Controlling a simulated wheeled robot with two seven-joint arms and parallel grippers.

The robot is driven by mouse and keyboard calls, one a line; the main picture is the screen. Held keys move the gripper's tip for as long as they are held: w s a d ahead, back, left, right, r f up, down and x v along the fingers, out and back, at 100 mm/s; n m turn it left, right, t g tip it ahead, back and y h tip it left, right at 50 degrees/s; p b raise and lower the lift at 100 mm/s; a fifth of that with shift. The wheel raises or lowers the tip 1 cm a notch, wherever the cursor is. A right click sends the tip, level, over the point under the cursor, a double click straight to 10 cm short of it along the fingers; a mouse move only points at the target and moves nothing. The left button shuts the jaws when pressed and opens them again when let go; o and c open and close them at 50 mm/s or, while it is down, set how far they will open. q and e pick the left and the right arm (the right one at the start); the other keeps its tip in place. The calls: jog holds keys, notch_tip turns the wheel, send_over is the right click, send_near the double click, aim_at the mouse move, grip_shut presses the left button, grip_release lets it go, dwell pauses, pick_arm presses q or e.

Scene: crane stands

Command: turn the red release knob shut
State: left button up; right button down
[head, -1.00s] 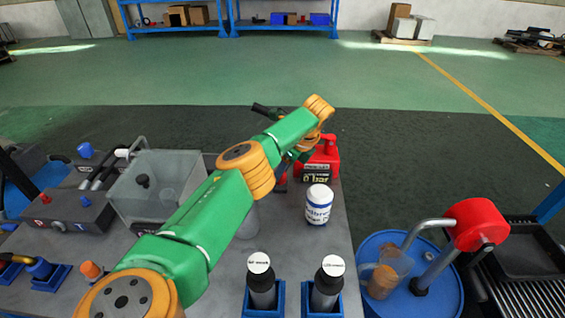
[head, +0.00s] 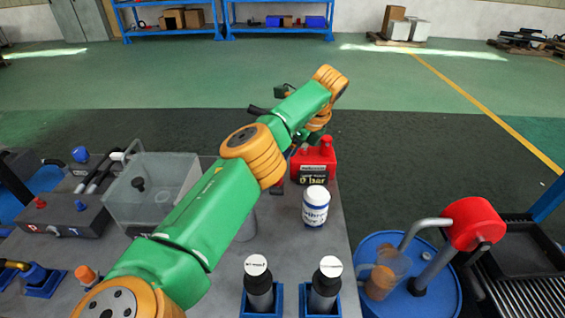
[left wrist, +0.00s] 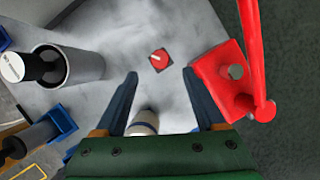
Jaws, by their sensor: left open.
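A small red knob (left wrist: 159,60) with a white bar across its top sits on the grey bench in the left wrist view. My left gripper (left wrist: 161,74) is open, with its two dark fingers pointing toward the knob from either side and nothing between them. I cannot tell the exact height above it. The red hand pump (head: 313,168), with a "0 bar" label, stands at the bench's far right corner; it shows to the right of the right finger in the wrist view (left wrist: 222,75). My green and orange left arm hides much of the gripper in the head view. My right gripper is not seen.
A white jar (head: 315,206) stands just in front of the pump, close under the gripper in the wrist view. A clear bin (head: 150,190) is at left, a blue drum (head: 440,290) at right.

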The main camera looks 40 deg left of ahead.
pick_arm(q)
jog(key=a+f+m+t+h+b, duration=0.1)
jog(key=m, duration=0.2)
jog(key=m+t+h+b, duration=0.1)
jog(key=m+b, duration=0.1)
jog(key=m, duration=0.2)
jog(key=a+f+m+t+h+b, duration=0.1)
jog(key=m, duration=0.2)
jog(key=shift+s+a+f+m, duration=0.15)
jog(key=shift+a+f+m, duration=0.15)
jog(key=s+r+m+t+h+b, duration=0.2)
jog(key=s+m+b, duration=0.15)
jog(key=m, duration=0.65)
jog(key=x, duration=0.4)
jog(key=a+x, duration=0.1)
jog(key=x, duration=0.2)
jog(key=shift+d, duration=0.1)
grip_shut()
